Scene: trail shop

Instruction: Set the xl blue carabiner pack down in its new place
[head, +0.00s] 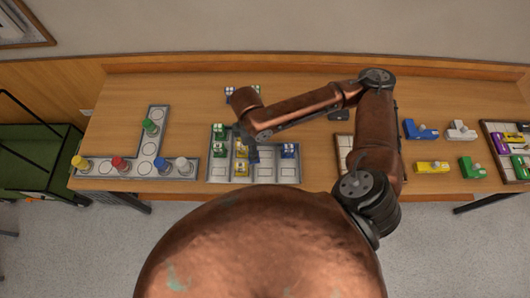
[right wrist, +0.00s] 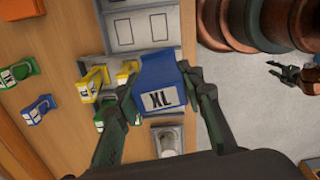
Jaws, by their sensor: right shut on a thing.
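The xl blue carabiner pack (right wrist: 155,82) is held between the fingers of my right gripper (right wrist: 156,85), its white XL label facing the wrist camera. In the head view, my right gripper (head: 246,137) reaches over the grey compartment tray (head: 264,175), and a blue piece shows partly hidden beneath it. I cannot tell whether the held pack touches the tray floor.
A grey holder (head: 138,167) with coloured-capped items is at the left. Loose packs (head: 428,131) and another tray (head: 495,128) lie at the right. The front compartments at the tray's right look empty.

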